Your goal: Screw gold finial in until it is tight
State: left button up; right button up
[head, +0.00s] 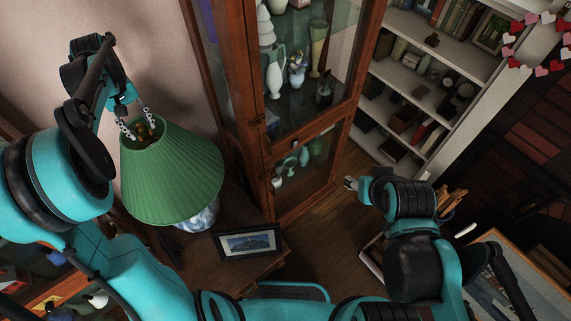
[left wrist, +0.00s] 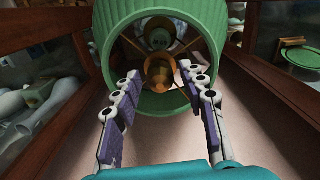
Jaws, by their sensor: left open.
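The gold finial (left wrist: 158,72) shows in the left wrist view inside the top opening of the green lampshade (left wrist: 120,50). In the head view, the finial (head: 143,130) is small at the top of the pleated green shade (head: 172,175), which sits on a blue and white lamp base (head: 200,217). My left gripper (head: 136,120) is at the shade's top opening, with its fingers apart on either side of the finial; it also shows in the left wrist view (left wrist: 158,95). No finger visibly touches the finial. My right gripper (head: 350,184) is far from the lamp; its fingers are too small to judge.
A framed picture (head: 247,242) stands in front of the lamp on a dark wooden table (head: 205,270). A glass-fronted wooden cabinet (head: 245,120) rises close behind and right of the shade. White bookshelves (head: 440,65) stand farther right.

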pick_arm(q)
jog(key=n, duration=0.6)
jog(key=shift+n, duration=0.3)
jog(key=n, duration=0.6)
